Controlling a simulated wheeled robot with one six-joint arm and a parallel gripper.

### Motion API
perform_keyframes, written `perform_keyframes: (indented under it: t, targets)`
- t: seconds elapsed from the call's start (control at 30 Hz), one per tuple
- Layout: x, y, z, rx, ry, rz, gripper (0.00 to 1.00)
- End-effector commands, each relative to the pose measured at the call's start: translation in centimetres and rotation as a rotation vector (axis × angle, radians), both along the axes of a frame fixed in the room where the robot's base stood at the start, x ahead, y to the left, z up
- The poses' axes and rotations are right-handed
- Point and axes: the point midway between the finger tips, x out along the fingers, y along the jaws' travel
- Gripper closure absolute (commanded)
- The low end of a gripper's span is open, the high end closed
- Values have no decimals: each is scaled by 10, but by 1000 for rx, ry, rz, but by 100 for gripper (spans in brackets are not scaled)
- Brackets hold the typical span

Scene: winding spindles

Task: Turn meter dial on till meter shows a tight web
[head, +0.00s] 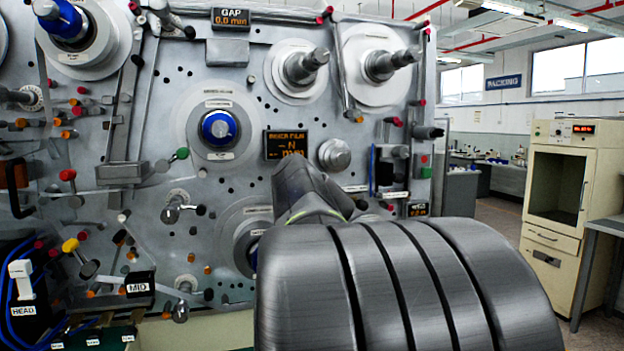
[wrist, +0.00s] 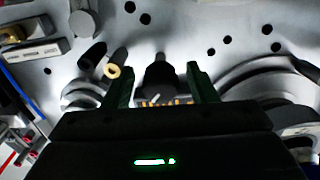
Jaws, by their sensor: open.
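In the wrist view a black knob (wrist: 158,74) with a pale pointer line stands out from the grey panel, with a small marked scale below it. It looks like the meter dial. My gripper (wrist: 160,84) is open, one finger on each side of the knob, with visible gaps, so it is not gripped. In the head view my arm hides the gripper and this knob. A dark display (head: 286,144) with orange text shows a dash, "N" and "mm", partly covered by my arm. A smaller orange display (head: 418,209) sits at the panel's lower right, too small to read.
The panel carries many spindles and pegs, including a blue-capped hub (head: 219,128) and a GAP display (head: 231,17) reading 0.0 mm. In the wrist view a dark peg and a brass-tipped peg (wrist: 113,71) stand close left of the knob. A cream cabinet (head: 566,190) stands at right.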

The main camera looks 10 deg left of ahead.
Motion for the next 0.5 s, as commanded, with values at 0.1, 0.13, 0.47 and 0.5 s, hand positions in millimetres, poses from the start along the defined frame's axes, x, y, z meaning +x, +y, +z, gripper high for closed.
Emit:
perform_keyframes:
  t: [0.1, 0.13, 0.47, 0.5]
  targets:
    - [0, 0, 0, 0, 0, 0, 48]
    - [0, 0, 0, 0, 0, 0, 48]
    - [0, 0, 0, 0, 0, 1, 83]
    - [0, 1, 0, 0, 0, 1, 91]
